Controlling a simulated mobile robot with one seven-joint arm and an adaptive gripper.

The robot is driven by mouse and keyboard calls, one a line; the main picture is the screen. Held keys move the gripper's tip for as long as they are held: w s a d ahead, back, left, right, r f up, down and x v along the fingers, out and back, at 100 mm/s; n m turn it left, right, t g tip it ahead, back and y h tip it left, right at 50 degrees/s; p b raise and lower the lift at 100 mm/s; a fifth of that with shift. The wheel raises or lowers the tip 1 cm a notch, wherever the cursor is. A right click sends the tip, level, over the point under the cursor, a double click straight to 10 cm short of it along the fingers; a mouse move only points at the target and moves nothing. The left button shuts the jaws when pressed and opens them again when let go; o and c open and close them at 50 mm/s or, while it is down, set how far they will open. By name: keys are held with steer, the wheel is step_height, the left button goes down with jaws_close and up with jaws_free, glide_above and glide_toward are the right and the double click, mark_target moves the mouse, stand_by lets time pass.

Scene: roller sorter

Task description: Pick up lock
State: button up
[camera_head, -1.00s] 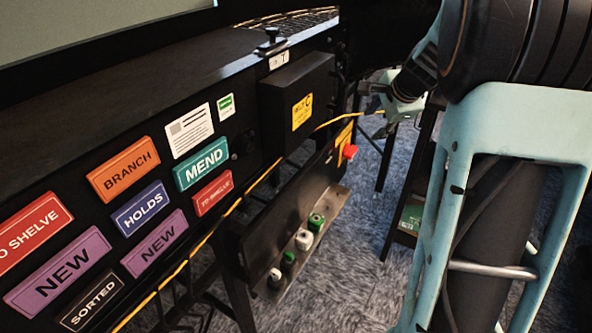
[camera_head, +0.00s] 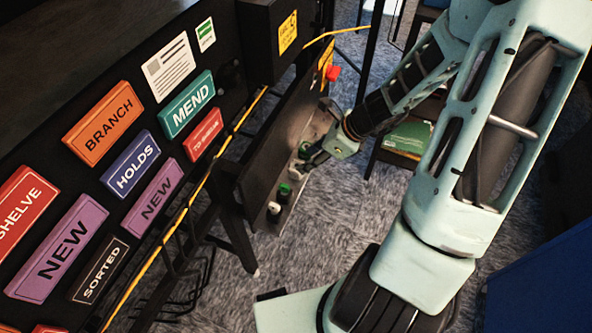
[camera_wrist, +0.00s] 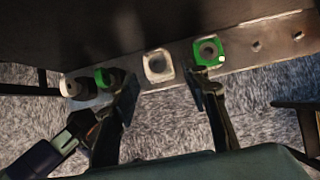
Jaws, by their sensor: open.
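A narrow ledge (camera_head: 262,222) under the sorter's dark side panel holds several small green and white pieces. I cannot tell which one is the lock. In the wrist view, a white square piece with a round opening (camera_wrist: 158,66) sits between my gripper's (camera_wrist: 165,80) spread fingers. A green square piece (camera_wrist: 208,50) is just beyond the right fingertip, and another green piece (camera_wrist: 104,77) is behind the left finger, partly hidden. A whitish piece (camera_wrist: 76,88) stands at the ledge's left. My gripper (camera_head: 316,140) is open and empty at the ledge; contact is unclear.
A red button (camera_head: 333,72) is above the ledge. A yellow cable (camera_head: 180,235) runs along the sorter's front, which carries coloured labels such as BRANCH (camera_head: 103,123). Dark legs stand below. Grey carpet (camera_head: 290,260) lies open in front of the ledge.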

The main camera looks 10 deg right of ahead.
mark_target(296, 166)
steer(key=b+x, duration=0.2)
steer(key=x, duration=0.5)
steer(key=shift+s+a+r, duration=0.1)
steer(key=c, duration=1)
steer(key=shift+r, duration=0.15)
